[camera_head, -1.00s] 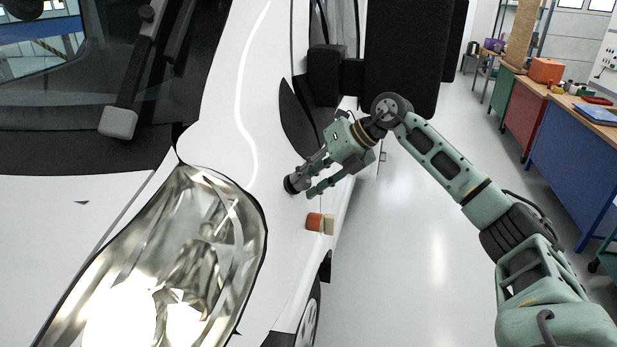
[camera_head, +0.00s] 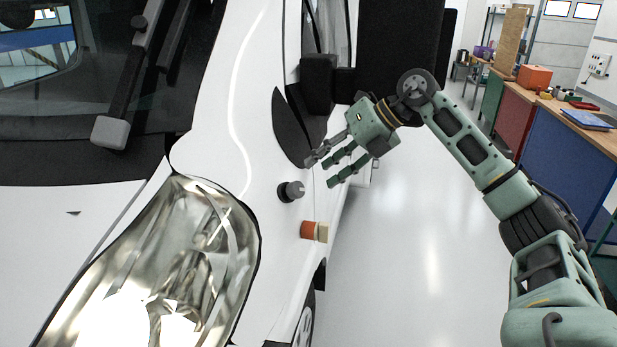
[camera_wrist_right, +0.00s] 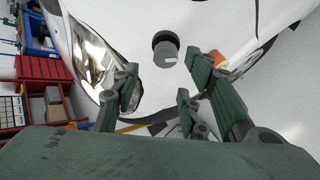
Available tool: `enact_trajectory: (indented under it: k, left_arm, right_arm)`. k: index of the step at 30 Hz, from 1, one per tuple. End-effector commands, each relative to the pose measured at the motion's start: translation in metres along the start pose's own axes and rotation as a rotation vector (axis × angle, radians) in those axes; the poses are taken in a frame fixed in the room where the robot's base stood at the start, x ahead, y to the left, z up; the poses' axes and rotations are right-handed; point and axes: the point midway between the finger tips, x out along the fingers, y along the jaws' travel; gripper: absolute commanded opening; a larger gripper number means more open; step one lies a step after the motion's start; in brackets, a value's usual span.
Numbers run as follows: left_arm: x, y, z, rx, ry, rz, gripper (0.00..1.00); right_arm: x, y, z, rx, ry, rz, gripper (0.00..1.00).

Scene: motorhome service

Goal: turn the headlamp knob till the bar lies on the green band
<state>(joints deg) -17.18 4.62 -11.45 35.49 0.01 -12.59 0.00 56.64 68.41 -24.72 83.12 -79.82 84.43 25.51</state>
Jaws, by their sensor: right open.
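The headlamp knob (camera_head: 291,191) is a dark round knob with a grey face on the white fender of the motorhome, to the right of the headlamp (camera_head: 190,265). In the right wrist view the knob (camera_wrist_right: 166,50) shows a grey face with a small white mark. I cannot make out a green band in either view. My right gripper (camera_head: 322,170) is open and empty, up and to the right of the knob and apart from it. In the wrist view the open fingers (camera_wrist_right: 160,92) stand on both sides below the knob. My left gripper is not in view.
An orange side lamp (camera_head: 309,230) sits on the fender just below the knob. A black mirror (camera_head: 318,84) is behind my right gripper. Workbenches (camera_head: 545,125) stand at the far right. The floor (camera_head: 420,240) right of the motorhome is clear.

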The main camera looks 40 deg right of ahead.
Motion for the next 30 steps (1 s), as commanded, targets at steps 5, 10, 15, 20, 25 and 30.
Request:
enact_trajectory:
  k: [5,10,15,20,25,30]
  left_arm:
    - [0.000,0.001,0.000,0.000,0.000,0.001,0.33]
    - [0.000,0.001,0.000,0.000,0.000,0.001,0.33]
    - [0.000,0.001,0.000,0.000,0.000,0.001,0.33]
    - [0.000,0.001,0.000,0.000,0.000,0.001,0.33]
    - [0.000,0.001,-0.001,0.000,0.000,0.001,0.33]
    - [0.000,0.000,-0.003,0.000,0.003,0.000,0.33]
  right_arm:
    - [-0.026,0.001,0.000,-0.001,-0.001,0.000,0.40]
    - [-0.034,0.001,0.000,-0.001,0.001,0.000,0.40]
    - [-0.034,0.001,0.000,-0.001,0.001,0.000,0.40]
    - [-0.034,0.001,0.000,-0.001,0.001,0.000,0.40]
    - [-0.034,0.001,0.000,-0.001,0.001,0.000,0.40]
    - [-0.034,0.001,0.000,-0.001,0.001,0.000,0.40]
